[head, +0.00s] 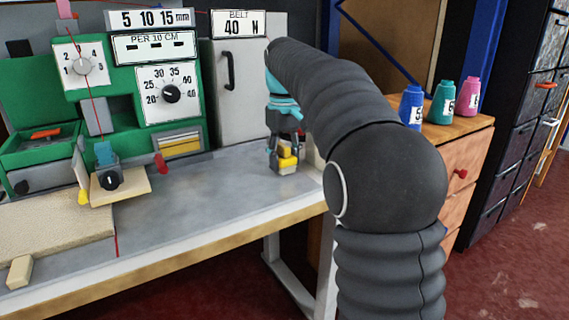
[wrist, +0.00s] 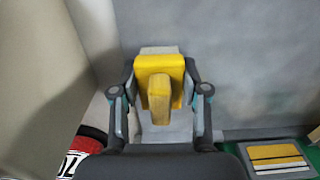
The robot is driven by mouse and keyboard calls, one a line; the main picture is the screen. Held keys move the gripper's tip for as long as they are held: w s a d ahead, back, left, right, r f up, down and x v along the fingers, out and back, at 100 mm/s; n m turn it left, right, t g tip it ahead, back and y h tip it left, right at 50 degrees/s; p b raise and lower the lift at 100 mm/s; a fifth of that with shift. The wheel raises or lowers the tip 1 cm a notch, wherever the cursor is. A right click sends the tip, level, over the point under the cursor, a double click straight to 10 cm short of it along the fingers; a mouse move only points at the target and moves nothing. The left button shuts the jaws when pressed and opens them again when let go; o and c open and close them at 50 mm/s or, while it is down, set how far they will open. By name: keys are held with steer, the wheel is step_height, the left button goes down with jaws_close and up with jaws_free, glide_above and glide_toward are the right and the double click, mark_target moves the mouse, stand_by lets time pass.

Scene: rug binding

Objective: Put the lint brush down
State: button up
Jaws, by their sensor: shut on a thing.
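The lint brush has a yellow body with a stubby yellow handle and a pale grey base. In the head view the lint brush (head: 288,159) is upright at the back right of the grey table (head: 215,185), in front of the grey cabinet. In the wrist view the lint brush (wrist: 160,85) sits between my fingers. My gripper (head: 285,152) points down and is shut on it; the fingers also show in the wrist view (wrist: 160,100). The brush's base looks at or very near the tabletop; I cannot tell whether it touches.
The green machine (head: 130,85) with dials stands at the back left. A grey cabinet (head: 255,90) with a handle is behind my gripper. Blue (head: 411,105), teal and pink cones stand on a wooden drawer unit at right. The table's middle is clear.

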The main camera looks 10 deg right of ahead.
steer(key=shift+f, duration=0.3)
steer(key=shift+f, duration=0.1)
steer(key=o, duration=1.3)
